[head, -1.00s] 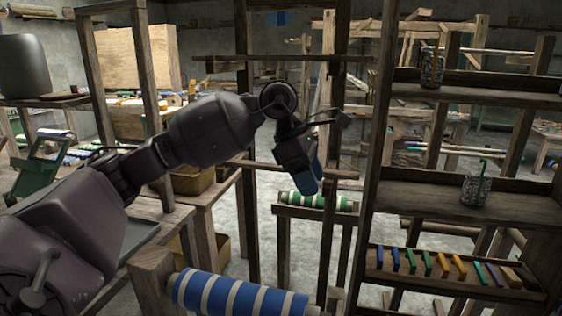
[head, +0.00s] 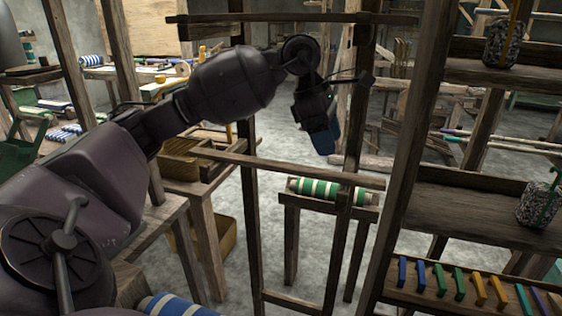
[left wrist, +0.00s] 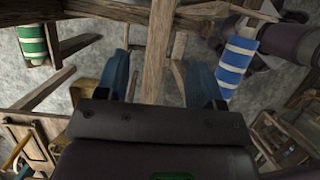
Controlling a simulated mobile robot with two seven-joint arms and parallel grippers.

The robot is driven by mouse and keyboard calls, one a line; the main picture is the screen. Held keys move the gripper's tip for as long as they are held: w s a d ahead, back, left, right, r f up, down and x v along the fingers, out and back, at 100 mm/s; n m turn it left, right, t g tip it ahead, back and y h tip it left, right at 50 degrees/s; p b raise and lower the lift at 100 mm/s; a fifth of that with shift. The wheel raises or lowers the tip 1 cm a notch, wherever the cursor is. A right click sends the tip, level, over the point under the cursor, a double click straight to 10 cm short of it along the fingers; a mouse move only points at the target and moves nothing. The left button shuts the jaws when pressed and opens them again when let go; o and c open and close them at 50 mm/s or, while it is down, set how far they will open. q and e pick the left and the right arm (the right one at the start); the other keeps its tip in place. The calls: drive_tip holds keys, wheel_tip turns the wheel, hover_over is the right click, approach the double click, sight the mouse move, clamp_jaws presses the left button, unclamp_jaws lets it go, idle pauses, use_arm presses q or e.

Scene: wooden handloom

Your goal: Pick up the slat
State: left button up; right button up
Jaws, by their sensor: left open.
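A long brown wooden slat (head: 285,170) lies nearly level across the loom frame in the head view. My left gripper (head: 323,138) hangs fingers-down above the slat in the picture, open and empty, with blue fingertips. In the left wrist view a long wooden bar (left wrist: 157,50), which looks like the same slat, runs between the two spread fingers of the gripper (left wrist: 163,80). It is not clear how far the fingers are from it. My right gripper is not in view.
A blue-striped roll (head: 175,306) is at the bottom. Loom posts (head: 345,130) stand close to the gripper. Shelves with jars and colored blocks (head: 460,283) are at the right. An upper bar (head: 280,18) crosses above.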

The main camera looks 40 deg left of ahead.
sight(340, 174)
use_arm(q)
drive_tip(key=shift+x, duration=1.15)
drive_tip(key=x, duration=0.5)
drive_tip(key=shift+a, duration=0.1)
drive_tip(key=c, duration=1)
drive_tip(key=shift+r, duration=0.15)
